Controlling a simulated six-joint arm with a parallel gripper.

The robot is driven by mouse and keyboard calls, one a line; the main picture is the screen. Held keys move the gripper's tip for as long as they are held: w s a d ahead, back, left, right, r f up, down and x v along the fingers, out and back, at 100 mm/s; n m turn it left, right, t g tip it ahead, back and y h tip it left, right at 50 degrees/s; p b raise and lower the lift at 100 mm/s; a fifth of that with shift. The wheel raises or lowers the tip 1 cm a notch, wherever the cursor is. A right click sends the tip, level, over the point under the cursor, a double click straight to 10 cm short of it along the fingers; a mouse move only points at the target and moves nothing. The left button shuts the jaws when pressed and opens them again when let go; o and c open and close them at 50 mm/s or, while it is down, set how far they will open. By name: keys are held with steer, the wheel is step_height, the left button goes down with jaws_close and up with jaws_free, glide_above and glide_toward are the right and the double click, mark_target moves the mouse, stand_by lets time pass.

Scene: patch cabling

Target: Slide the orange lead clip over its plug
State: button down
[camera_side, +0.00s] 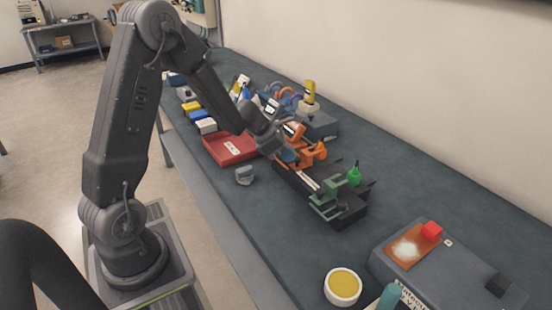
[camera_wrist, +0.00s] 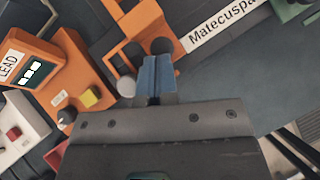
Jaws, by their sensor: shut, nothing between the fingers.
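My gripper (camera_side: 289,157) is at the orange station on the dark rail in the side view. In the wrist view its blue fingers (camera_wrist: 156,75) are together, with nothing visible between them. Their tips are beside an orange bracket-like part (camera_wrist: 145,22), which looks like the lead clip; it also shows in the side view (camera_side: 313,152). I cannot tell whether the fingers touch it. A dark round end (camera_wrist: 162,46) lies just beyond the fingertips and a grey round end (camera_wrist: 126,86) to their left. I cannot tell which is the plug. An orange block labelled LEAD (camera_wrist: 32,62) is at the left.
A green fixture (camera_side: 327,203) stands at the rail's near end, with a green piece (camera_side: 354,176) beside it. A red tray (camera_side: 230,150) and a grey part (camera_side: 244,176) lie to the left. A grey box (camera_side: 460,285) is at the lower right. Bare mat lies between.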

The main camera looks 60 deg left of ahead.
stand_by(0.4)
steer(key=shift+s+a, duration=0.2)
steer(key=shift+s, duration=0.1)
steer(key=shift+s+a+r, duration=0.2)
steer(key=shift+s+a, duration=0.15)
steer(key=shift+s, duration=0.3)
steer(key=shift+s+a+r, duration=0.2)
steer(key=shift+s+a, duration=0.15)
steer(key=shift+s, duration=0.25)
steer(key=v, duration=1)
steer(key=w+d+r+n+g+y, duration=0.2)
steer(key=d+n+g+y, duration=0.1)
steer(key=d+g, duration=0.15)
steer(key=shift+n+t, duration=0.3)
steer(key=shift+t, duration=0.15)
steer(key=x, duration=1)
steer(key=shift+s+d, duration=0.1)
steer(key=shift+d, duration=0.05)
steer(key=w, duration=0.2)
steer(key=shift+w+d+f, duration=0.1)
steer(key=shift+w+d, duration=0.1)
steer(key=shift+w, duration=0.05)
steer(key=shift+w+d+f, duration=0.1)
steer(key=shift+w, duration=0.5)
steer(key=shift+w, duration=0.1)
